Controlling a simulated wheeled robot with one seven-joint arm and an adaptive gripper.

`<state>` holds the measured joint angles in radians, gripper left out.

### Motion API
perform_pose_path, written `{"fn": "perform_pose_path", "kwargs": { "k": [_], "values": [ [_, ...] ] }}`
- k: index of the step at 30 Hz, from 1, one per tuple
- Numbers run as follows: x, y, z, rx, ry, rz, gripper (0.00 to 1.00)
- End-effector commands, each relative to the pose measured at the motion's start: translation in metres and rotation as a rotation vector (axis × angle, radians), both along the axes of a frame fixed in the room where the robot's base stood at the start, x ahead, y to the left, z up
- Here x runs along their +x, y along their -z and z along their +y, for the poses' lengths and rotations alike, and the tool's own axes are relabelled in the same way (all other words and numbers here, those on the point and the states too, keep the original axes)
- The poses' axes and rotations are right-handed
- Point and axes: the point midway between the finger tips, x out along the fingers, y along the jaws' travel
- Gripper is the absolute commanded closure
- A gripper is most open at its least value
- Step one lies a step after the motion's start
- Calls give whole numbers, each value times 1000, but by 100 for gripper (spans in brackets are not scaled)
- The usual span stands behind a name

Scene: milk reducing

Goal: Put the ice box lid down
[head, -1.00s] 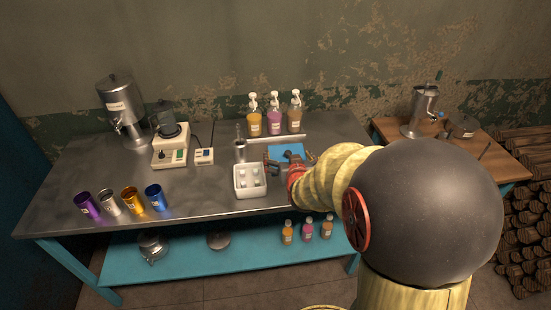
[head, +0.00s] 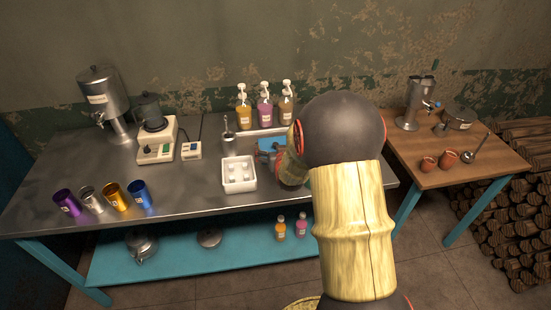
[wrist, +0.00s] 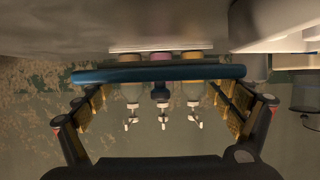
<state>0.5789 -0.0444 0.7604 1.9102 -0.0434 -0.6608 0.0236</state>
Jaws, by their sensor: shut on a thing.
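The blue ice box lid (head: 268,143) is beside the white ice box, to its right and partly hidden by my arm. In the wrist view the lid (wrist: 160,73) shows edge-on as a long blue slab with a dark knob below it in the picture. My gripper (wrist: 160,92) is shut on the lid, with one finger on each side of the knob. It shows small and partly covered in the head view (head: 272,153). The open white ice box (head: 239,187) holds small white pieces. I cannot tell whether the lid touches the table.
Three pump bottles (head: 264,110) stand behind the lid. A metal cup with a handle (head: 229,143) is behind the ice box. A scale (head: 157,142), a dispenser (head: 105,100) and several coloured cups (head: 115,199) stand left. The front middle of the steel table (head: 190,190) is clear.

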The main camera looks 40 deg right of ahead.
Motion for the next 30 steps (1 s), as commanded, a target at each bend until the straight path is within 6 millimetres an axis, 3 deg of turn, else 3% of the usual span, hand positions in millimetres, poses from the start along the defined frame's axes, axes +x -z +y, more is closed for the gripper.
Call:
{"fn": "perform_pose_path", "kwargs": {
  "k": [3, 11, 17, 30],
  "values": [
    [9, 15, -8, -1, 0, -2, 32],
    [18, 28, -15, -1, 0, -1, 32],
    [17, 57, -15, -1, 0, -1, 32],
    [17, 61, -15, -1, 0, -2, 32]
  ]
}}
